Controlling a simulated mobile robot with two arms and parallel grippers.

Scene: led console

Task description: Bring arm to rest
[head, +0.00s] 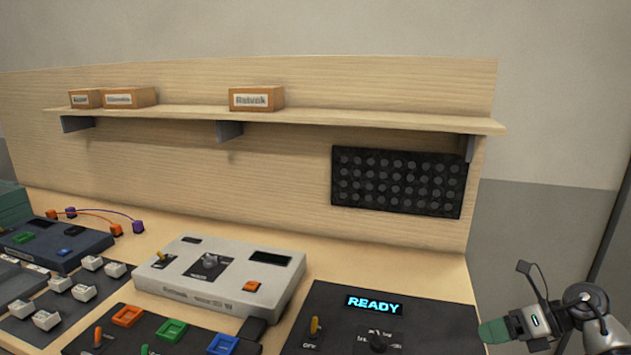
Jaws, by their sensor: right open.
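My right gripper (496,329) is at the lower right, just off the right edge of the black console (432,327). It has green fingertip padding and appears empty, with its jaws open. My right arm comes in from the right edge. The console's display (374,305) is lit and reads "READY". The console also carries an orange toggle switch (315,327) by an "OFF" label and a dark knob (378,341). My left gripper is not in this view.
A white console (220,275) and a panel with coloured square buttons (172,331) stand left of the black console. White switches (58,284) and a dark blue box (55,243) are farther left. A shelf (330,117) with small boxes (256,98) and a black perforated panel (398,182) are behind.

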